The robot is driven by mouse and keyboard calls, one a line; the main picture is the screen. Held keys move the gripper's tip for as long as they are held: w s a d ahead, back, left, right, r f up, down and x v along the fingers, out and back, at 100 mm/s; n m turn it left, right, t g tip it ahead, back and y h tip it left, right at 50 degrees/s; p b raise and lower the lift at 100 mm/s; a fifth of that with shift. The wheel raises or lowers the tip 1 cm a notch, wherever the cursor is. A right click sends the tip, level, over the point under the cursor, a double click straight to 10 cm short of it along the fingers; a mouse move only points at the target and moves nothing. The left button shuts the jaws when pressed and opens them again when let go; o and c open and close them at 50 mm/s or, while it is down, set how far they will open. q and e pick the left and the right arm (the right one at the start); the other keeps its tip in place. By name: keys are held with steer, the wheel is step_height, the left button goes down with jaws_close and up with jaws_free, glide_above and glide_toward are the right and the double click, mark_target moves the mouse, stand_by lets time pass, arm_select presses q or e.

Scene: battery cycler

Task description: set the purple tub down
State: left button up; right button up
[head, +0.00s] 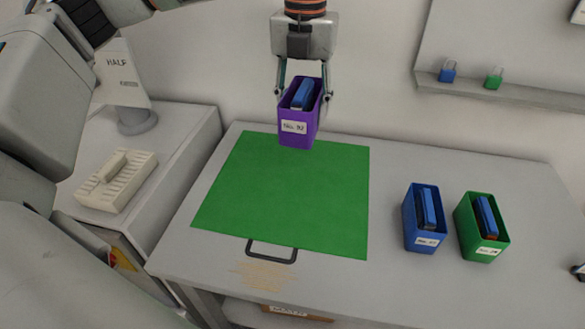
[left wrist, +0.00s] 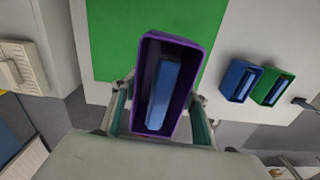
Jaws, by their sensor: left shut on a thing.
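The purple tub (head: 299,127) has a white label and holds a blue block (head: 302,95). My left gripper (head: 304,88) comes down from the top and is shut on the purple tub, one finger on each side. The tub appears held above the back edge of a green mat (head: 280,190) on the grey table. In the left wrist view the purple tub (left wrist: 188,88) sits between the fingers (left wrist: 160,115), with the blue block inside. A gap under the tub cannot be clearly seen. My right gripper is not in view.
A blue tub (head: 411,232) and a green tub (head: 468,240) stand on the table's right. A black handle (head: 271,252) lies at the mat's front edge. A cream rack (head: 117,183) sits on the left cabinet. A wall shelf (head: 510,93) holds two padlocks. The mat is clear.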

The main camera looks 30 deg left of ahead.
arm_select(q)
steer(key=shift+w+r, duration=0.15)
steer(key=shift+f+n, duration=0.3)
steer(key=shift+f, duration=0.05)
step_height(320, 180, down, 15)
steer(key=shift+r+p, duration=0.15)
steer(key=shift+p, duration=0.4)
step_height(320, 180, down, 4)
steer(key=shift+f, duration=0.1)
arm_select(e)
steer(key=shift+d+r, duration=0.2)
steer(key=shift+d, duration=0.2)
arm_select(q)
steer(key=shift+f, duration=0.15)
